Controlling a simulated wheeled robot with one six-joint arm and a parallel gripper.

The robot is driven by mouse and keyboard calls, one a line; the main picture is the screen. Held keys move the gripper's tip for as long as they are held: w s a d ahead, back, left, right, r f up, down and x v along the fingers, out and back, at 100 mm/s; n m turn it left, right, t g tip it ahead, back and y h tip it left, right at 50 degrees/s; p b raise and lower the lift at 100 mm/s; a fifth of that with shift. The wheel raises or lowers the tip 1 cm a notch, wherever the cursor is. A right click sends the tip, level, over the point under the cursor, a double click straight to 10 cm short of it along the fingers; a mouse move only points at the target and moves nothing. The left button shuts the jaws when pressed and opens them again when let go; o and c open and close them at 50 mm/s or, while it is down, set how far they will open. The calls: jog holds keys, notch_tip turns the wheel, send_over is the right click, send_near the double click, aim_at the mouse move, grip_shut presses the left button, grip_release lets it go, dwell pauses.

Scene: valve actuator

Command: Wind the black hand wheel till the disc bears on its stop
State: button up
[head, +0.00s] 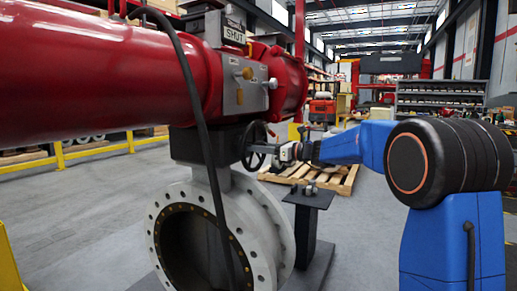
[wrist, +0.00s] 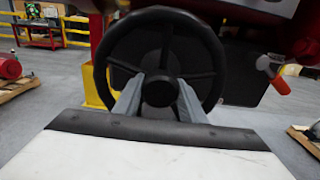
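The black hand wheel (head: 245,146) stands upright on the side of the dark gearbox (head: 190,147), under the red actuator. In the wrist view the wheel (wrist: 206,52) faces me, with spokes and a round hub. My gripper (head: 276,151) is at the wheel's right side in the head view. In the wrist view its two grey fingers (wrist: 161,84) are apart, pointing at the wheel on either side of the hub; I cannot tell if they touch it. The grey flanged valve body (head: 158,232) is below; its inside is dark and the disc's position is unclear.
The red actuator (head: 95,75) carries a "SHUT" plate (head: 234,34). A black cable (head: 200,120) hangs in front of the valve. A dark stand (head: 308,198) is below my wrist, with a wooden pallet (head: 345,182) behind. An orange-handled part (wrist: 280,84) is right of the wheel.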

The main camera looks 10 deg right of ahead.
grip_shut()
jog(key=n, duration=0.4)
jog(key=shift+n, duration=0.3)
jog(key=n, duration=1.1)
jog(key=shift+n, duration=0.4)
jog(key=n, duration=0.5)
jog(key=shift+f, duration=0.1)
jog(key=shift+n, duration=0.3)
